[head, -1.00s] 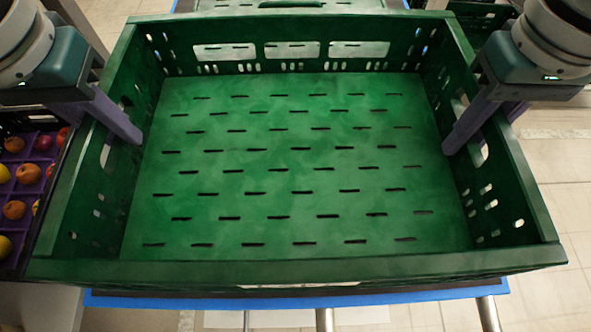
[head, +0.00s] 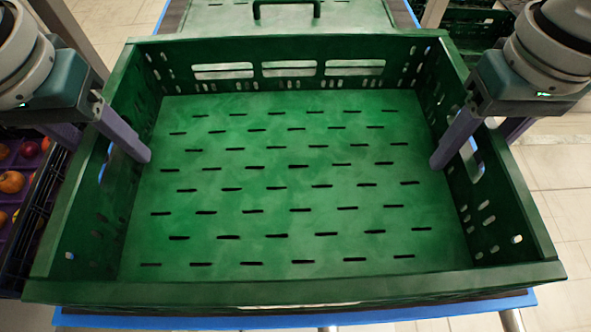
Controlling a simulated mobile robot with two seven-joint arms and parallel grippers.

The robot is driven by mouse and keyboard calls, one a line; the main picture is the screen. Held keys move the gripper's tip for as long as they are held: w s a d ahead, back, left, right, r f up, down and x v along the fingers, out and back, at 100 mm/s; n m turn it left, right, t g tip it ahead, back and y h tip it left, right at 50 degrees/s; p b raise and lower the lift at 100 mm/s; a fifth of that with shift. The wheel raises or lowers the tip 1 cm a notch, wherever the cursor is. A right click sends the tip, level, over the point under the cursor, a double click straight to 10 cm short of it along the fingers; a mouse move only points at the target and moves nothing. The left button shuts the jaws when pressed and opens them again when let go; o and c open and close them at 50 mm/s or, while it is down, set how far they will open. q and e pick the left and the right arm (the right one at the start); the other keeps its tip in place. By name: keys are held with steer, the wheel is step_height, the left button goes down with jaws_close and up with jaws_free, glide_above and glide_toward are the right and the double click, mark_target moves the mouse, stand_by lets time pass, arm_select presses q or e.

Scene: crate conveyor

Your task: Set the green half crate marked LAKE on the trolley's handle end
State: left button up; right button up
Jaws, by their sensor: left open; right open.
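A large, empty green crate (head: 290,290) with a slotted floor fills the middle of the head view. No LAKE marking is readable on it. It stands over a blue-edged surface (head: 300,318), probably the trolley. My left gripper (head: 104,145) is open at the crate's left wall, with one finger inside the crate and the other outside. My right gripper (head: 478,150) is open at the right wall in the same way. Whether the fingers touch the walls I cannot tell. The crate's underside and outer faces are mostly hidden.
Beyond the crate's far wall is a flat green lid (head: 215,18) with a black handle (head: 287,8). At the left is a dark crate with fruit in purple trays (head: 12,205). Another dark green crate (head: 478,22) stands at the far right. Tiled floor shows at the right.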

arm_select(q)
steer(key=shift+r, duration=0.1)
steer(key=r, duration=0.3)
steer(key=s+r, duration=0.1)
steer(key=r, duration=0.6)
steer(key=shift+s+r, duration=0.35)
steer(key=shift+r, duration=0.45)
arm_select(e)
steer(key=shift+r, duration=0.1)
step_height(320, 180, up, 12)
steer(key=shift+f, duration=0.1)
